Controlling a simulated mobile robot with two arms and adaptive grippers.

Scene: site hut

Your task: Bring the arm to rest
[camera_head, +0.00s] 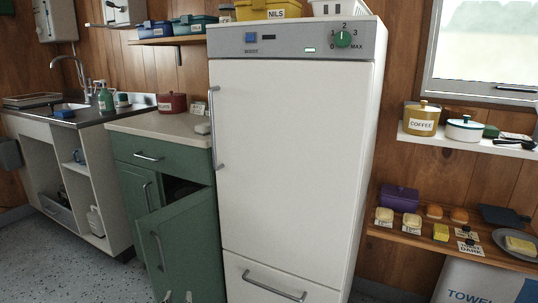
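Two small pale tips, which look like the fingertips of my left gripper (178,297), show at the bottom edge in front of the green cabinet door. They stand apart with nothing seen between them; the rest of the gripper and its arm are below the picture. The green cabinet door (188,245) is swung open, with a dark inside showing above it. I cannot tell if the tips touch the door. My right gripper is not in view.
A tall white fridge (295,150), shut, stands right of the green cabinet. A sink unit (60,165) with open shelves is at the left. A low wooden shelf (400,238) with food and a white shelf (480,145) with pots are at the right. The speckled floor (60,265) is clear at lower left.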

